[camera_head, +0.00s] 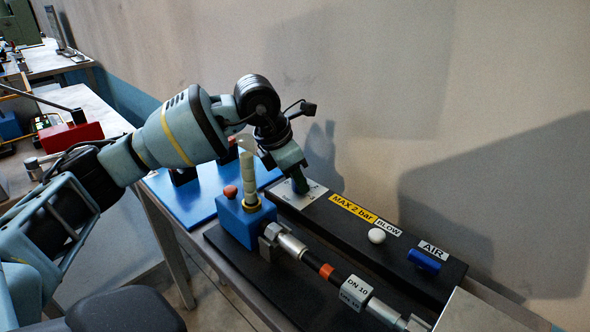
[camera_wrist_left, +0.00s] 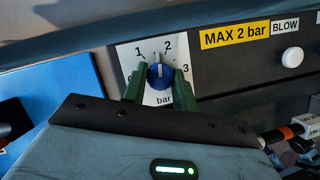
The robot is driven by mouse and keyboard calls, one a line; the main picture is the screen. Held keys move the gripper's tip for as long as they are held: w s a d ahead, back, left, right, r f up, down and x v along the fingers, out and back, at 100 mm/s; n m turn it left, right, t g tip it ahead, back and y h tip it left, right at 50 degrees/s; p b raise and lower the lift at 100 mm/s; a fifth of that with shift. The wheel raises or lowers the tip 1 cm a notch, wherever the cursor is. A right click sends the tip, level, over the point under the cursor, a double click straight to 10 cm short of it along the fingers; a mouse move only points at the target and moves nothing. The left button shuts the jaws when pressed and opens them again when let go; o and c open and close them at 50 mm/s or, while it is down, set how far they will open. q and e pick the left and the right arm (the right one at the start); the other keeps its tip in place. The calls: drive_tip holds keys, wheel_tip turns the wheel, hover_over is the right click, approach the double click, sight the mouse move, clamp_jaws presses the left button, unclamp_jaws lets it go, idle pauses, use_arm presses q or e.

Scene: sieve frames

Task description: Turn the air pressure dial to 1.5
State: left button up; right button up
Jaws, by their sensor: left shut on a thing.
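The air pressure dial (camera_wrist_left: 160,77) is a round blue knob with a white pointer line on a white scale plate (camera_wrist_left: 128,50) marked 1, 2, 3 and bar. Its pointer stands about straight up in the left wrist view, between the 1 and the 2; the exact value is hard to read. My left gripper (camera_wrist_left: 159,84) has its green fingers on both sides of the knob, shut on it. In the head view the left gripper (camera_head: 300,184) points down at the plate (camera_head: 288,198), and its fingers hide the knob. My right gripper is not in view.
The black panel beside the dial bears a yellow MAX 2 bar label (camera_head: 353,208), a white BLOW button (camera_head: 376,236) and a blue AIR handle (camera_head: 424,261). In front stands a blue block (camera_head: 240,222) with a pale upright tube (camera_head: 248,178) close to my left arm. A wall rises behind.

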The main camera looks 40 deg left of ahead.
use_arm(q)
drive_tip(key=shift+r+n+y+p, duration=0.1)
drive_tip(key=shift+n+y+p, duration=0.2)
drive_tip(key=shift+n, duration=0.6)
drive_tip(key=o, duration=0.9)
drive_tip(key=shift+o, duration=0.4)
